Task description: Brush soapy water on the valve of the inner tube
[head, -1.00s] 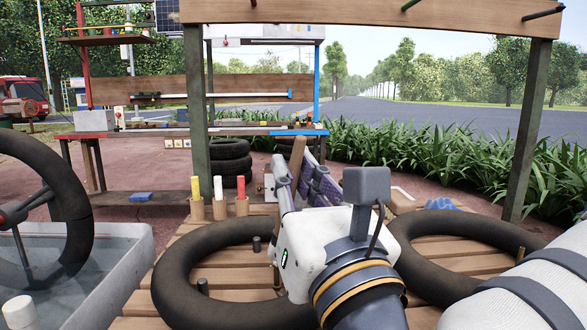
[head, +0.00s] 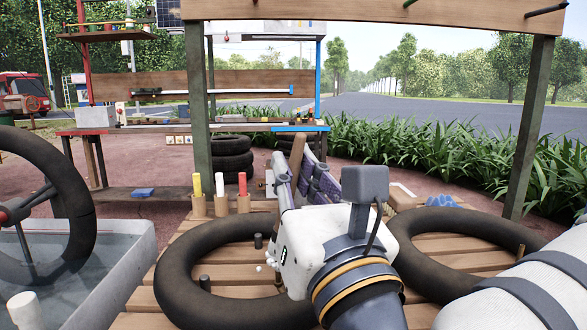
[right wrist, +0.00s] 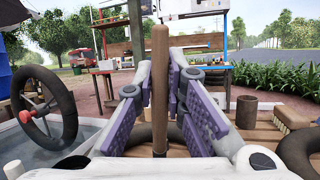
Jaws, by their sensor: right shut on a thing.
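My right gripper (head: 305,178) is shut on the wooden handle of a brush (head: 297,152). In the right wrist view the handle (right wrist: 160,75) stands upright between the purple finger pads. The brush's lower end is hidden behind the gripper in the head view. A black inner tube (head: 172,268) lies on the slatted table below and left of the gripper. Two short dark stubs stand inside its ring, one near the gripper (head: 258,241) and one at the tube's inner left edge (head: 205,283); I cannot tell which is the valve. Small white blobs (head: 260,268) show beside the gripper. My left gripper is out of view.
Another black tube (head: 500,238) lies at the right. A water basin (head: 140,262) with a wheel (head: 75,190) above it is at the left. Cups with red, white and yellow sticks (head: 220,204) stand behind the left tube. A wooden post (head: 199,120) rises behind them.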

